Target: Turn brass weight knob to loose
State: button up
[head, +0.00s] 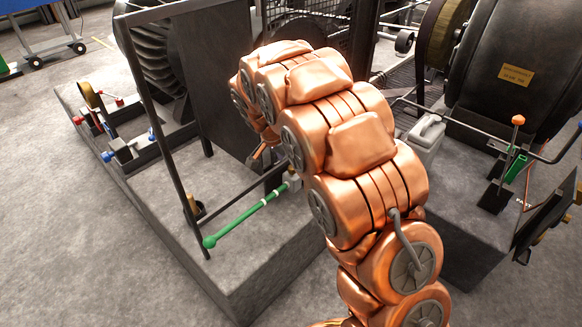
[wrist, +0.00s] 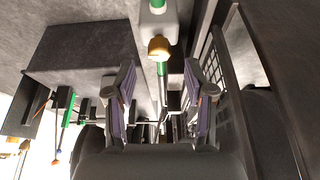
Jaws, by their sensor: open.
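My gripper (wrist: 159,66) is open, with one finger on each side of the picture. The knob shows between and just beyond the fingertips, with visible gaps on both sides. I cannot tell its exact distance. In the head view my copper arm hides most of my gripper. A green lever (head: 245,219) slants up right to a grey block beside my arm. A small brass piece (head: 192,205) stands near its left end.
A dark metal frame (head: 150,110) and panel (head: 222,80) stand on a stone plinth (head: 265,268) left of my arm. Grey floor (head: 90,250) is open at lower left.

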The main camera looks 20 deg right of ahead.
aim_at(291, 168)
jog(key=shift+b+x, duration=0.3)
jog(key=shift+x, duration=1.7)
jog(key=shift+c, duration=0.2)
grip_shut()
